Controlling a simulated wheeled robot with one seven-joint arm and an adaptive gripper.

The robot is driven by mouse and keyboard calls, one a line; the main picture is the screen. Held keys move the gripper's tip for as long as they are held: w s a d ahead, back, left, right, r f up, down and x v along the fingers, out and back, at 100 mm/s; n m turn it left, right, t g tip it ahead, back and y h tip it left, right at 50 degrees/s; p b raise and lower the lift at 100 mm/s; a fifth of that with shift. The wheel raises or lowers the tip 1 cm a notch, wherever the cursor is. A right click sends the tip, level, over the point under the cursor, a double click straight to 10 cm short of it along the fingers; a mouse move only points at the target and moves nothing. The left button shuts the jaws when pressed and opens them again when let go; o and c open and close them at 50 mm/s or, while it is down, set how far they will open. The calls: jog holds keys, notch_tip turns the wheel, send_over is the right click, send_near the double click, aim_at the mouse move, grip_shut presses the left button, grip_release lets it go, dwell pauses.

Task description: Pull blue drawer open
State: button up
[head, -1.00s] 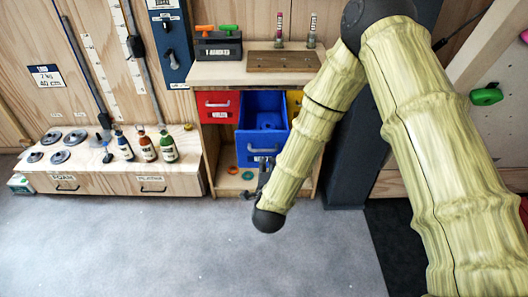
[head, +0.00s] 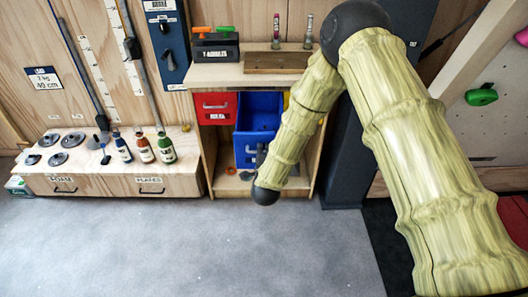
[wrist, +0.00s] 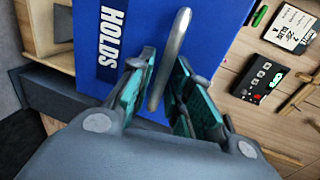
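The blue drawer (head: 257,110) stands pulled out of the wooden cabinet in the head view, its inside showing. In the wrist view its blue front (wrist: 210,30) carries a label reading HOLDS and a grey metal handle (wrist: 177,35). My gripper (wrist: 165,62) is at the handle, with one teal-padded finger on either side of it. A gap shows between the fingers and the handle, so the gripper looks open around it. In the head view my arm hides the drawer's right side, and the gripper is small and dark in front of the drawer.
A red drawer (head: 215,107) sits shut to the left of the blue one, and a sliver of yellow shows at its right. A low wooden bench (head: 100,180) with bottles stands at the left. The grey floor (head: 190,245) in front is clear.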

aim_at(264, 146)
grip_shut()
jog(key=shift+w, duration=0.1)
jog(key=shift+r+b+x, duration=0.15)
jog(key=shift+b+x, duration=0.15)
jog(key=shift+x, duration=0.5)
jog(key=shift+r+b+x, duration=0.2)
jog(key=shift+b+x, duration=0.1)
jog(key=shift+x, duration=0.45)
grip_release()
jog(key=v, duration=1.2)
